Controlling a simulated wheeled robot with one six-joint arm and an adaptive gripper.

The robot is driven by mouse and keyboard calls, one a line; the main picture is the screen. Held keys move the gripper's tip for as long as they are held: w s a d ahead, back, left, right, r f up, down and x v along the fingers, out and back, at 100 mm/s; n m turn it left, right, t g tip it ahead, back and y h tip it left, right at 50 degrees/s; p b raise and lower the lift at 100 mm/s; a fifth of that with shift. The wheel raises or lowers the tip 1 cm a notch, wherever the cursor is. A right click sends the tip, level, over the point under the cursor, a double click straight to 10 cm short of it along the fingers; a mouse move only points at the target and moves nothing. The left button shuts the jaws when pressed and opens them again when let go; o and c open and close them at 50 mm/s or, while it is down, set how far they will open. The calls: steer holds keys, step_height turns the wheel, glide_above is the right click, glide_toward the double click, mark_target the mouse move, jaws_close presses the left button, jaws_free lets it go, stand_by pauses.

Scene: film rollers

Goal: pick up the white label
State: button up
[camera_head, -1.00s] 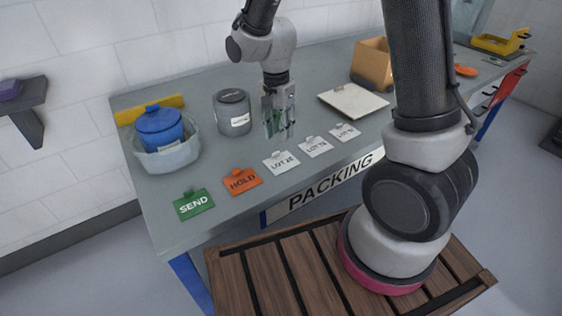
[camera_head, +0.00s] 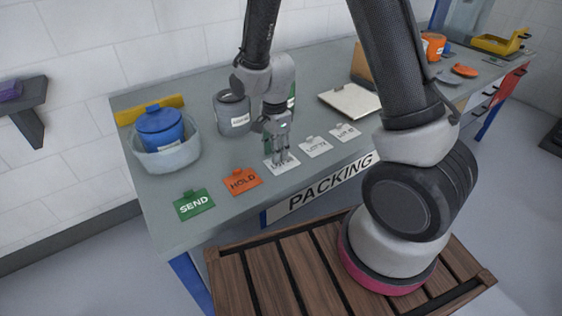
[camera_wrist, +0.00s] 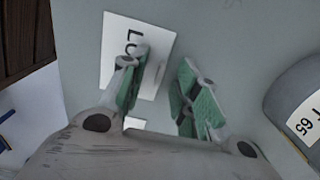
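Three white lettered labels lie in a row on the grey bench, each with a small tab or clip. The leftmost white label (camera_head: 292,166) is partly hidden under my gripper (camera_head: 280,157); the middle label (camera_head: 315,147) and the right label (camera_head: 345,133) are uncovered. In the wrist view, one white label (camera_wrist: 118,45) shows the letters "LO", and the left finger covers part of it. There my gripper (camera_wrist: 165,88) is open, with green finger pads apart and nothing held between them. Whether the fingertips touch the label or bench cannot be told.
An orange HOLD tag (camera_head: 241,182) and a green SEND tag (camera_head: 194,205) lie left of the labels. A grey canister (camera_head: 232,112) stands behind, also close at right in the wrist view (camera_wrist: 300,105). A clipboard (camera_head: 350,99) lies behind the right labels.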

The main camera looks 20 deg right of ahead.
jaws_close()
steer(key=shift+r, duration=0.1)
